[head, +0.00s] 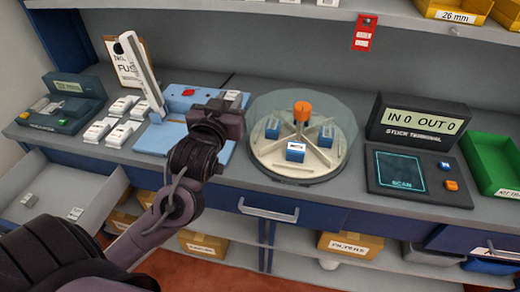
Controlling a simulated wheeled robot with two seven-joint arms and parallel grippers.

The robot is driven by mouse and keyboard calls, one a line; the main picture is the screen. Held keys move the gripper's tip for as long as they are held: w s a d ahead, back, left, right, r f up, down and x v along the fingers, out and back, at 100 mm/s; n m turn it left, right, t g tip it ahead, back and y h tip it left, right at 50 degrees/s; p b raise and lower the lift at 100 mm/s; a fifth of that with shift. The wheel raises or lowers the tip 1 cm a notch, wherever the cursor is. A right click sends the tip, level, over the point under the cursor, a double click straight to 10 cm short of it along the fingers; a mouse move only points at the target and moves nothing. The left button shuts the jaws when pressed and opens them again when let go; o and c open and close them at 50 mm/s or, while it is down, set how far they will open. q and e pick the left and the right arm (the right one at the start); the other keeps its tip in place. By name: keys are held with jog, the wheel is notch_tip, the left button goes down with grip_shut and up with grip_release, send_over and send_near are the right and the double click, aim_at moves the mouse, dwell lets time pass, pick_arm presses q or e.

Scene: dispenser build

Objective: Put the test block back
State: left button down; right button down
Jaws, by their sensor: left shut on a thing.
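My left gripper (230,119) reaches over the right part of the blue bench device (180,104). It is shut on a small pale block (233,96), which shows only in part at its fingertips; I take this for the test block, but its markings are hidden. I cannot tell whether the block touches the device. The device has a long white lever (142,72) standing up at its left and a red spot on top. An open grey drawer (48,215) at the lower left holds small grey blocks (76,213). My right gripper is not in view.
A round carousel (300,174) with blue boxes and an orange knob stands right of the gripper. Further right are a terminal (418,120) reading IN 0 OUT 0 and a green bin (492,163). Several white blocks (118,134) and a green-grey device (68,103) sit at left.

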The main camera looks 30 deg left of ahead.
aim_at(235, 166)
pick_arm(q)
notch_tip(235, 166, down, 18)
jog(key=shift+f+p, duration=0.1)
jog(key=shift+p, duration=0.2)
jog(key=c, duration=1.4)
grip_release()
jog(key=shift+f, duration=0.1)
